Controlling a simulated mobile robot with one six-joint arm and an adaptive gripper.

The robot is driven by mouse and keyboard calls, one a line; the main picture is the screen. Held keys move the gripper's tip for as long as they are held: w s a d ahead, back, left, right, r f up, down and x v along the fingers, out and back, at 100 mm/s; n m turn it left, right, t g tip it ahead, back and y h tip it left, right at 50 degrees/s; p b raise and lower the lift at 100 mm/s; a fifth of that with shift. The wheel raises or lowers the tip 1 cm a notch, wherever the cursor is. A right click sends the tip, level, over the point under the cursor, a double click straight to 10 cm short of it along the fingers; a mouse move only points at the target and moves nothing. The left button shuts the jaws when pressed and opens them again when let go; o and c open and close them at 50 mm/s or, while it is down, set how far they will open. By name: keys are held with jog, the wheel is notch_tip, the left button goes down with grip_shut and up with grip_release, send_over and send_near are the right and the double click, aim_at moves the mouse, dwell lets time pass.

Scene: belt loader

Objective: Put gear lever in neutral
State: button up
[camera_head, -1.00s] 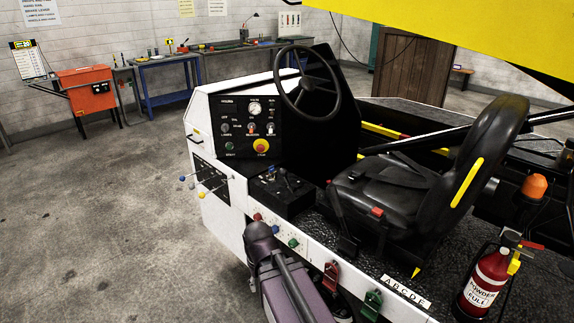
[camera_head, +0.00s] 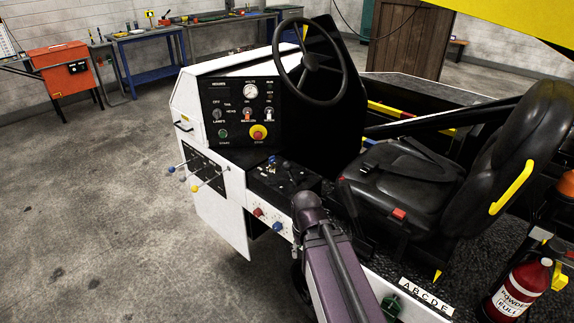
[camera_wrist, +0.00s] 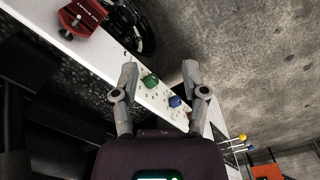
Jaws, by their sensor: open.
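The loader's cab has a black console (camera_head: 268,184) between the dashboard and the seat. A short dark lever (camera_head: 286,168) with a blue-tipped control beside it stands on it; which is the gear lever and its position are too small to tell. My gripper (camera_wrist: 160,72) is open and empty in the wrist view. A green knob (camera_wrist: 150,81) and a blue knob (camera_wrist: 175,101) on the white side panel show between and beyond its fingers. In the head view my arm reaches forward beside the panel, and the gripper itself is hidden.
The steering wheel (camera_head: 311,62) and black seat (camera_head: 410,175) flank the console. Side levers with coloured knobs (camera_head: 183,177) stick out at the left. A red fire extinguisher (camera_head: 517,291) stands at the right. The floor to the left is clear.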

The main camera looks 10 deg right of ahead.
jog(key=shift+d, duration=0.15)
jog(key=o, duration=0.4)
jog(key=shift+w, duration=0.1)
jog(key=w+m+t+h+b, duration=0.2)
jog(key=w+m+h+b, duration=0.35)
jog(key=w+h, duration=0.6)
jog(key=w+a+r+m+t+h+b, duration=0.3)
jog(key=w+a+r+m, duration=0.4)
jog(key=w+a, duration=0.5)
notch_tip(320, 180, up, 3)
jog(key=shift+w+a+f+t+h, duration=0.1)
jog(key=shift+w+a+t+h, duration=0.1)
jog(key=shift+t+h, duration=0.75)
jog(key=shift+d+g, duration=0.2)
jog(key=shift+g, duration=0.05)
